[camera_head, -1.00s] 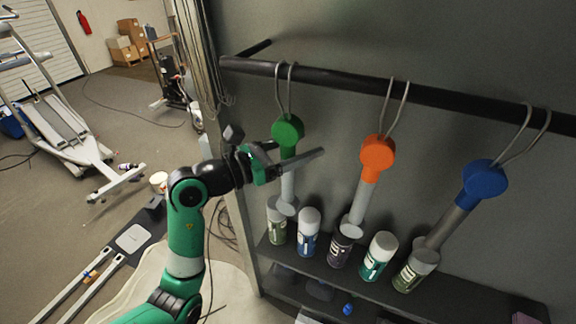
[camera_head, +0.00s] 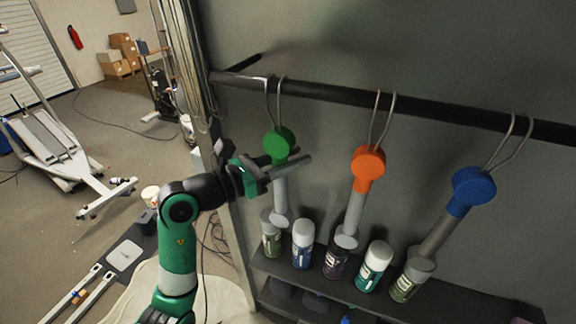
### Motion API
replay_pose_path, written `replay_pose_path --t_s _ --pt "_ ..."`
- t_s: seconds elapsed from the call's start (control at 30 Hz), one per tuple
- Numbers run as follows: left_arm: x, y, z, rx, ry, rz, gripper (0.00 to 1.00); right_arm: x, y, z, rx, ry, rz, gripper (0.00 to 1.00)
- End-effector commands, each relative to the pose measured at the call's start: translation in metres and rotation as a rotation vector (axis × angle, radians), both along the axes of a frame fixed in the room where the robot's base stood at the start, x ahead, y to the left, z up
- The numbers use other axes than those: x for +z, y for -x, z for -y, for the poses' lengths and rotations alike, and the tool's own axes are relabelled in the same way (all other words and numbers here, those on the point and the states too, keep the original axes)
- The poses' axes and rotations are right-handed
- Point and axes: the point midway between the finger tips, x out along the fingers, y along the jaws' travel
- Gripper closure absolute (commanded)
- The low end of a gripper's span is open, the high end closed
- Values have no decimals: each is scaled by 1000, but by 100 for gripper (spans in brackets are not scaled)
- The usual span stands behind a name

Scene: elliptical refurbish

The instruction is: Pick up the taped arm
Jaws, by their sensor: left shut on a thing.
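Three grey arms with coloured round ends hang by wire loops from a black rail: one green-ended (camera_head: 278,142), one orange-ended (camera_head: 368,165), one blue-ended (camera_head: 473,186). Each coloured section looks like tape or a sleeve, but I cannot tell which. My left gripper (camera_head: 286,164), green and black, comes from the left and is shut on the green-ended arm, just below its round end. That arm still hangs from its loop, and the nearer finger hides part of it. My right gripper is not in view.
Several spray cans, including a blue one (camera_head: 303,243) and a teal one (camera_head: 373,266), stand on a dark shelf (camera_head: 335,290) close under the hanging arms. A grey panel is behind. An exercise machine (camera_head: 55,140) stands on the floor at left.

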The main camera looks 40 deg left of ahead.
Motion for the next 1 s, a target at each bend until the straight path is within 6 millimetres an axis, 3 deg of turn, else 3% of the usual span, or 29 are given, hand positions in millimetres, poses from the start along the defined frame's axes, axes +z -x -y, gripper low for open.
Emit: replay_pose_path --t_s 0.27,0.57,0.8,1.0 --pt "36 2 0 0 -5 10 100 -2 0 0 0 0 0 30" --pt "97 55 12 2 -7 13 100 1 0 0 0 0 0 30" --pt "120 113 25 3 -7 11 100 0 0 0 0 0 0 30" --pt "129 134 31 2 -1 5 100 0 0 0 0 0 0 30"
